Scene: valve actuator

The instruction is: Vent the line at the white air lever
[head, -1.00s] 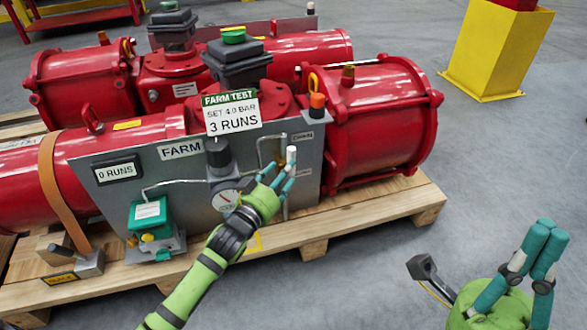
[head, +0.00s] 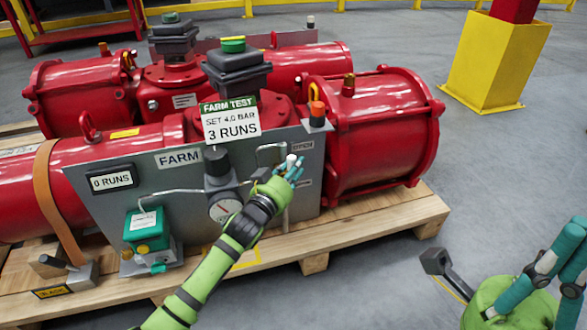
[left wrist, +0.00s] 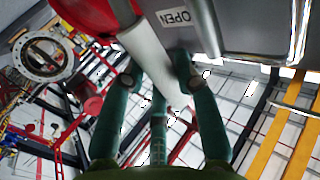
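The white air lever (head: 291,159) is on the grey panel (head: 312,140), right of the gauge; mostly its pale tip shows in the head view. In the left wrist view the white lever (left wrist: 148,52) runs down between my teal fingers, beside an OPEN label (left wrist: 173,17). My left gripper (head: 288,172) is at the lever, its fingers spread on both sides of it with gaps showing; contact cannot be told. My right gripper (head: 560,262) is at the lower right, away from the panel and partly cut off by the frame edge.
A pressure gauge (head: 223,210) and dark regulator knob (head: 217,165) sit left of the lever. An orange-topped button (head: 317,113) stands above right. A green box (head: 146,230) and red actuators sit on the wooden pallet (head: 395,225).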

